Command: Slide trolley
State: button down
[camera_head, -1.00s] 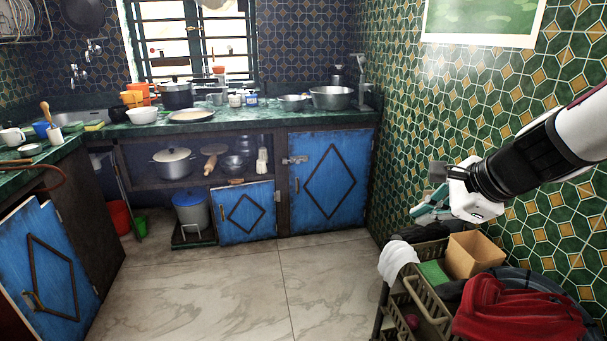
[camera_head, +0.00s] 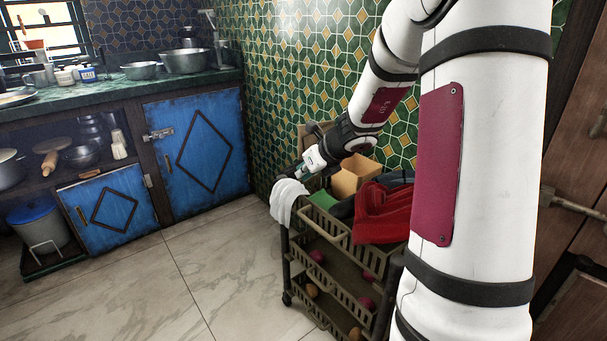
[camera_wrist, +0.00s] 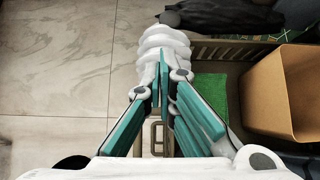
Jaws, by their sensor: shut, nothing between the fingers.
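The trolley (camera_head: 342,240) is a dark tiered rack with slatted baskets, standing on the floor against the green tiled wall. Its upper basket rail also shows in the wrist view (camera_wrist: 218,50). A white cloth (camera_head: 287,200) hangs over its far-left corner. My gripper (camera_head: 303,173) is over that corner, just above the cloth. In the wrist view my gripper's teal fingers (camera_wrist: 164,62) are shut together with nothing between them, and their tips overlap the cloth (camera_wrist: 163,42). Whether they touch it, I cannot tell. My arm hides the trolley's near right part.
The trolley's top holds a cardboard box (camera_head: 352,178), a green cloth (camera_head: 322,200) and a red cloth (camera_head: 380,213). Round items lie in the lower baskets. Blue cabinets (camera_head: 200,150) stand beyond. The tiled floor (camera_head: 215,275) left of the trolley is clear.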

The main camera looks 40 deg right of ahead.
aim_at(279, 179)
jog(key=shift+w+a+f+b, duration=0.15)
jog(key=shift+w+f, duration=0.5)
jog(key=shift+w, duration=0.65)
jog(key=shift+w+d+f+b, duration=0.1)
jog(key=shift+w+f+b, duration=0.1)
jog(key=shift+w+f, duration=0.85)
jog(key=shift+w+a+f+b, duration=0.15)
jog(key=shift+w+f, duration=0.15)
jog(key=shift+w, duration=1.3)
